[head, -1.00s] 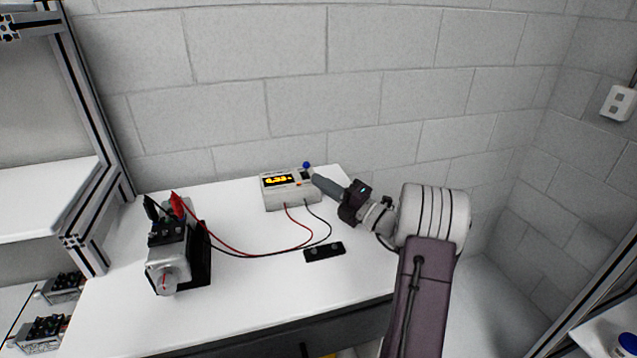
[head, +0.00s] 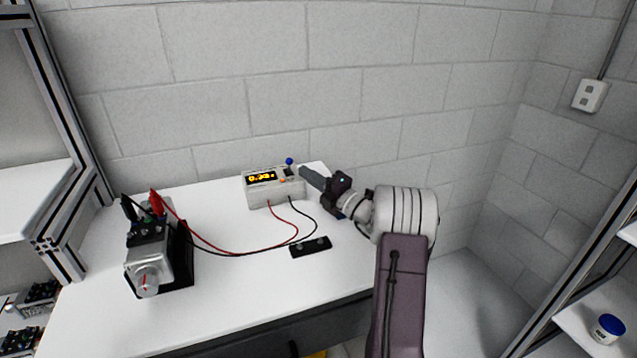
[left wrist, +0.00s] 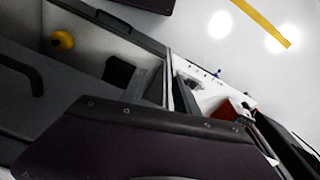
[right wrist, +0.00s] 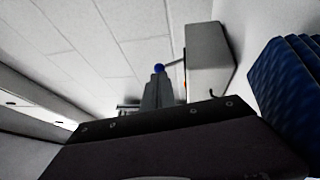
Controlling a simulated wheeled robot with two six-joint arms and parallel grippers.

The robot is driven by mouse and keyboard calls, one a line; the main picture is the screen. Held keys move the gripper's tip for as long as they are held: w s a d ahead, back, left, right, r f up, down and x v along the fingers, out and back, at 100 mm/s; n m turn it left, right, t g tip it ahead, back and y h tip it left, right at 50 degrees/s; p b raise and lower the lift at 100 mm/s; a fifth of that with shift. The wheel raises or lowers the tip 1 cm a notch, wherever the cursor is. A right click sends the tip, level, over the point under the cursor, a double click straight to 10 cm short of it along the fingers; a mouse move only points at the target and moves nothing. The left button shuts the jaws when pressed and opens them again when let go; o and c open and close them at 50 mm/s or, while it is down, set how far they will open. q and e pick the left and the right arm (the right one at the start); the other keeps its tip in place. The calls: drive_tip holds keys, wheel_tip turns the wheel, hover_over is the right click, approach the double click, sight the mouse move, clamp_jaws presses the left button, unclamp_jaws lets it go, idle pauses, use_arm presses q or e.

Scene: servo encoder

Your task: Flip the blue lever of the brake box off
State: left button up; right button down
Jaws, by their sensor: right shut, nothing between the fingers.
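The brake box (head: 273,196) is a pale grey box with a lit orange display, at the back of the white table. Its blue-tipped lever (head: 289,161) sticks up from the top near the right end. My right gripper (head: 304,172) is shut and empty, its tips just right of the lever. In the right wrist view the blue knob (right wrist: 158,68) shows just beyond the fingertips (right wrist: 156,76), beside the box (right wrist: 207,62). I cannot tell whether they touch.
A motor unit (head: 150,262) with red and black clips stands at the left of the table (head: 225,305). Red and black cables run from it to the box. A small black plate (head: 311,247) lies in front of the box. A wall rises close behind.

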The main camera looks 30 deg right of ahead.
sight(289, 165)
drive_tip(key=shift+x, duration=1.6)
